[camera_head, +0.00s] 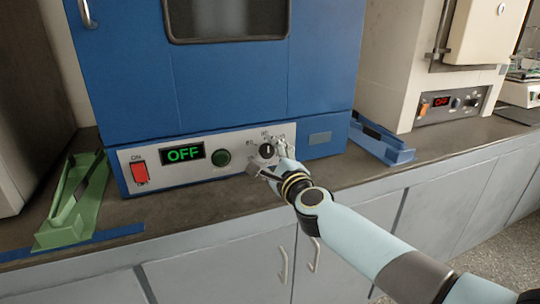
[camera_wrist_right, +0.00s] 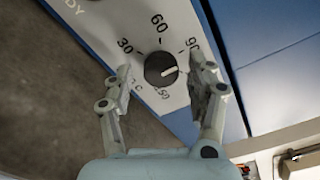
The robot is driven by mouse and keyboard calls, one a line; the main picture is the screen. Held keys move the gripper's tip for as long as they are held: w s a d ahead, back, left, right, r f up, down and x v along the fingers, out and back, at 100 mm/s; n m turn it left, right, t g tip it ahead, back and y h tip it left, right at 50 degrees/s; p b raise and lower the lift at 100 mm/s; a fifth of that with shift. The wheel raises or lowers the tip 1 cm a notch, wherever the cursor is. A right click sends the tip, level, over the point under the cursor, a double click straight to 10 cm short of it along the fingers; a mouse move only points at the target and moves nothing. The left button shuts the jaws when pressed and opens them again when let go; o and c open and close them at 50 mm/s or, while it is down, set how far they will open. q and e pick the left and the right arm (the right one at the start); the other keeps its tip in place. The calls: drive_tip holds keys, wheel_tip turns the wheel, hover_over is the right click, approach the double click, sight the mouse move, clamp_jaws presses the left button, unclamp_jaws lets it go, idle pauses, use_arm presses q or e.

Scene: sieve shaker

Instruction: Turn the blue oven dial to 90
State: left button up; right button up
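The blue oven (camera_head: 215,85) stands on the counter. Its grey front panel has a black dial (camera_head: 266,151), which also shows in the right wrist view (camera_wrist_right: 161,68). Marks 30, 60 and 90 surround the dial; lower marks are partly hidden. The dial's white line points right, a little below the 90 mark (camera_wrist_right: 194,44). My right gripper (camera_head: 267,159) is open, with one finger on each side of the dial. In the right wrist view its fingertips (camera_wrist_right: 164,70) show gaps to the dial. My left gripper is not in view.
A green holder (camera_head: 75,205) lies left and a blue one (camera_head: 382,143) right. A beige oven (camera_head: 405,60) stands further right.

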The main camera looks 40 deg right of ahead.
drive_tip(key=v, duration=1.2)
drive_tip(key=shift+r, duration=0.1)
